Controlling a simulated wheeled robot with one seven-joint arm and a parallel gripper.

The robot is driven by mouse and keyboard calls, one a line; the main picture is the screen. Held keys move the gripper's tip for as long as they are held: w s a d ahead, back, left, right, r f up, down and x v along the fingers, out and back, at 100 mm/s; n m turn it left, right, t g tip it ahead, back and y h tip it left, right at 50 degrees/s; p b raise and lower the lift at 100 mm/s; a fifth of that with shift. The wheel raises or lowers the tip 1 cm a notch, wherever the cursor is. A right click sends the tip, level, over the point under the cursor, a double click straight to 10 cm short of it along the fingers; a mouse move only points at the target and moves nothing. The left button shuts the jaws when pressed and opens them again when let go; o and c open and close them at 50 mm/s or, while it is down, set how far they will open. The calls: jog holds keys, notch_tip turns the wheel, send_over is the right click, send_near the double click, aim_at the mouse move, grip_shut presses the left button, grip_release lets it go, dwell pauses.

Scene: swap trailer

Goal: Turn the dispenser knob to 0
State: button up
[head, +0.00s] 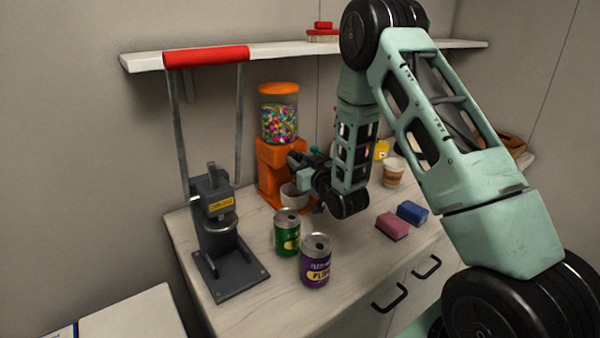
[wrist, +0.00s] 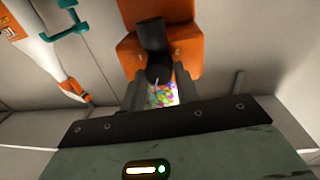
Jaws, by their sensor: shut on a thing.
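The orange candy dispenser (head: 270,160) stands on the counter, with a clear drum of coloured candies on top. In the wrist view its orange body (wrist: 128,45) fills the top middle, with a black part (wrist: 150,36) jutting from it. The dark knob (wrist: 158,73) shows at the end, between my fingers, with a small pale line on it. My gripper (wrist: 160,92) is shut on the knob. In the head view my gripper (head: 300,162) is at the dispenser's front, and the knob is hard to make out. The number it points to cannot be read.
A pale cup (head: 293,196) stands below the dispenser's front. Coloured candies (wrist: 163,96) show below the knob. A green can (head: 287,232) and a purple can (head: 316,262) stand nearer. A black press (head: 222,240) is at left, sponges (head: 393,226) at right. A shelf (head: 280,48) runs above.

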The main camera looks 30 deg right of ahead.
jog(key=n+b, duration=0.3)
jog(key=b, duration=0.1)
jog(key=shift+f+n+b, duration=0.3)
jog(key=shift+n, duration=0.1)
jog(key=shift+r+n+b, duration=0.15)
jog(key=shift+n+b, duration=0.45)
jog(key=o, duration=1)
jog(key=shift+r, duration=0.1)
jog(key=shift+c, duration=0.2)
